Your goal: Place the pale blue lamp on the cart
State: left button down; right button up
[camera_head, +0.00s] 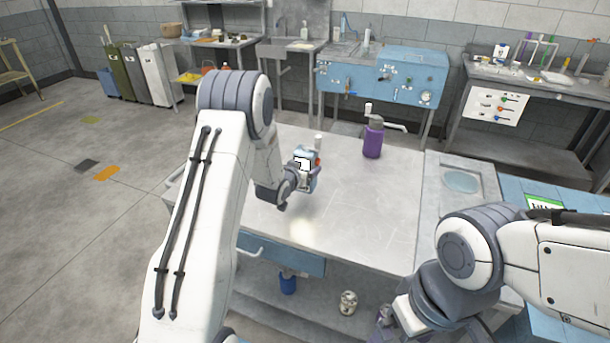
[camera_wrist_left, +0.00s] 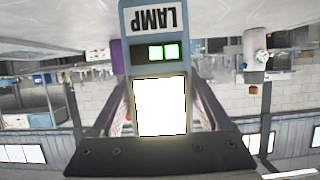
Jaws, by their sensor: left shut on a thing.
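The pale blue lamp (camera_head: 311,182) is in my left gripper (camera_head: 298,180), which is shut on it over the grey bench top (camera_head: 340,215). A bright patch of light lies on the top below it. In the left wrist view the lamp (camera_wrist_left: 157,60) stands between the fingers, with an upside-down "LAMP" label, two green lights and a glowing white panel. My right gripper (camera_head: 390,317) is low at the bottom right, mostly hidden by its arm; its opening is unclear. I cannot tell for certain which piece is the cart.
A purple pump bottle (camera_head: 373,140) stands at the back of the bench top. A recessed round blue dish (camera_head: 461,181) is to the right. A blue panelled unit (camera_head: 385,78) and a sink stand behind. The middle of the bench top is clear.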

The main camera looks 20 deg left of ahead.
pick_arm(q)
notch_tip(320, 180, down, 4)
jog(key=shift+r+p, duration=0.25)
jog(key=shift+p, duration=0.4)
jog(key=shift+f, duration=0.2)
jog(key=shift+f, duration=0.2)
grip_release()
